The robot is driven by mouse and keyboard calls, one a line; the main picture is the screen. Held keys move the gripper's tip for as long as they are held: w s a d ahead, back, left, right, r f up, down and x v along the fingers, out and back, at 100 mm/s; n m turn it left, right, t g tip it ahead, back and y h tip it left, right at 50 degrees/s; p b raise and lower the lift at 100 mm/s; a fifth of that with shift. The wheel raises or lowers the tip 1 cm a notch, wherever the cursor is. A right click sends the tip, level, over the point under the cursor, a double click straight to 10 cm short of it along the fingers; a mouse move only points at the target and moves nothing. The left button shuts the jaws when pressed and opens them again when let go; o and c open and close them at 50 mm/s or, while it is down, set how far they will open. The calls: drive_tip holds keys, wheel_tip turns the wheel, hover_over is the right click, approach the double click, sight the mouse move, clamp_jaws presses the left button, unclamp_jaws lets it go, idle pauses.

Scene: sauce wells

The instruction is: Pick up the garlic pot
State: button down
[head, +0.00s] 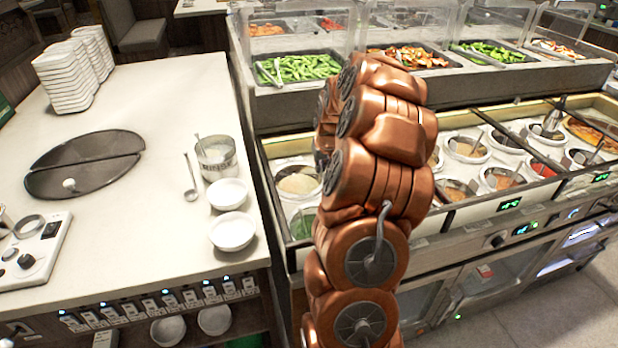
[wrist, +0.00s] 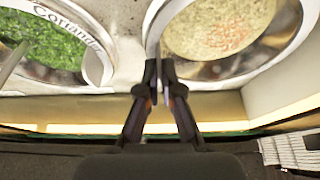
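A white round pot of pale minced food with reddish bits, which looks like the garlic pot (wrist: 283,40), fills the upper right of the wrist view. Its label is not readable there. In the head view a pale-filled pot (head: 299,182) sits in the counter well, left of my arm. A pot of chopped green leaves labelled Coriander (wrist: 97,68) is to its left in the wrist view. My gripper (wrist: 159,64) has its fingertips close together, apparently shut on the near left rim of the pale pot. In the head view my arm hides the gripper.
The counter's front edge (wrist: 95,128) runs below the pots in the wrist view. More sauce pots (head: 467,149) stand to the right of my arm. Food trays (head: 300,68) under clear guards are behind. A white table (head: 140,225) with bowls (head: 230,231) is at left.

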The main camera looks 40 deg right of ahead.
wheel_tip(320, 180, up, 18)
drive_tip(key=b, duration=0.2)
idle(0.4)
drive_tip(key=shift+r, duration=0.25)
drive_tip(key=shift+s+d+r+p, duration=0.15)
drive_tip(key=shift+r+p, duration=0.3)
drive_tip(key=shift+r, duration=0.45)
